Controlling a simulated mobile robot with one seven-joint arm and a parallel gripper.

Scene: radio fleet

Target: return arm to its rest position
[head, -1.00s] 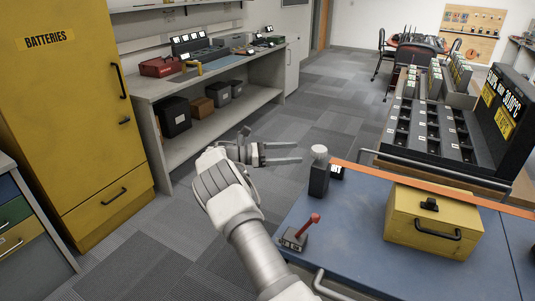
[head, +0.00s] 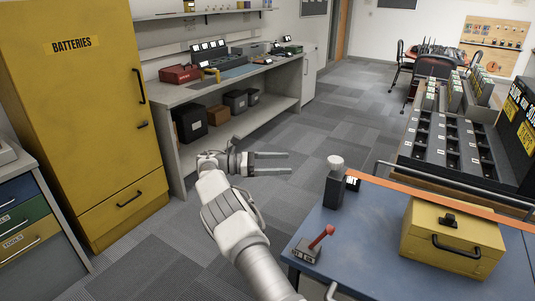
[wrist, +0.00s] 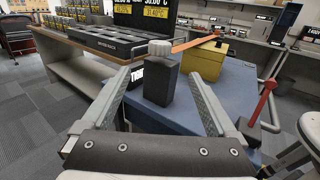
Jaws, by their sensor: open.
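My gripper (head: 270,163) is open and empty, with its two fingers apart and pointing right in the head view. It is held over the carpet, to the left of the blue-topped table (head: 372,228). In the wrist view my gripper (wrist: 157,97) shows both fingers spread. A black device with a grey knob (wrist: 161,82) appears between them but stands beyond, on the table. The same black device (head: 334,188) stands upright at the table's far left corner in the head view. Nothing is held.
A red-handled lever (head: 318,242) and a yellow toolbox (head: 455,238) are on the blue table. A charging rack (head: 450,150) stands behind it. A yellow battery cabinet (head: 80,110) and a workbench (head: 235,85) line the left. Carpeted floor (head: 320,130) between them is clear.

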